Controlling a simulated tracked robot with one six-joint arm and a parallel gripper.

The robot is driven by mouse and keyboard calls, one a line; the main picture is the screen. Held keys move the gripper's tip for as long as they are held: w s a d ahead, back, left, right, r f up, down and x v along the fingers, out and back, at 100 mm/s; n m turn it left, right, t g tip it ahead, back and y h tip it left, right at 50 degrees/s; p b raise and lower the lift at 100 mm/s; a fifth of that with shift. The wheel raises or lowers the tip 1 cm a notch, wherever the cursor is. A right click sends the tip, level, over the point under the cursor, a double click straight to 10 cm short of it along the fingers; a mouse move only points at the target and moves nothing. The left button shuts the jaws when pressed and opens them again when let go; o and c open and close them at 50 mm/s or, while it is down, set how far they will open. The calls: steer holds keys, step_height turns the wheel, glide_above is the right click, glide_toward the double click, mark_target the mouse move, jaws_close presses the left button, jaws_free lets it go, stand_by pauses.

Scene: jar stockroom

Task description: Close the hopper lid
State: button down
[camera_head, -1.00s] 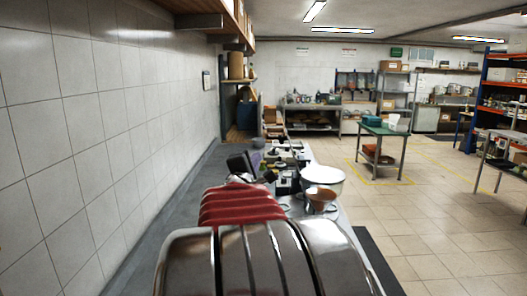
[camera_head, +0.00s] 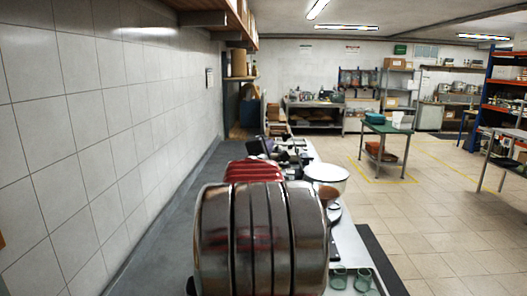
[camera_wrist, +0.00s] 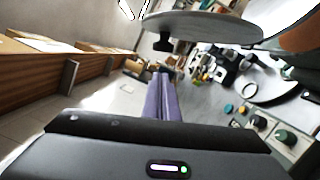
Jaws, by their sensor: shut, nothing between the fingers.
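The hopper lid, a pale round disc (camera_wrist: 205,27), shows nearly edge-on at the top of the wrist view. A short dark knob (camera_wrist: 162,42) projects from its face. A pale disc that looks like the lid (camera_head: 326,172) also shows in the head view, right of my arm. A brown rounded surface (camera_wrist: 300,30) at the upper right of the wrist view may be the hopper; how far the lid stands from it I cannot tell. My gripper (camera_wrist: 168,74) is shut and empty, its purple fingers together below the knob with a visible gap. My arm hides most of the gripper in the head view.
A tiled wall (camera_head: 90,130) runs along the left of the bench. Small dark equipment (camera_head: 290,150) crowds the bench beyond my arm. Open floor (camera_head: 430,215) lies to the right.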

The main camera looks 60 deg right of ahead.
steer(key=shift+s+d+r, duration=0.3)
steer(key=shift+s, duration=0.35)
steer(key=shift+s+d+r, duration=0.25)
steer(key=shift+s+d, duration=0.05)
steer(key=shift+s, duration=0.3)
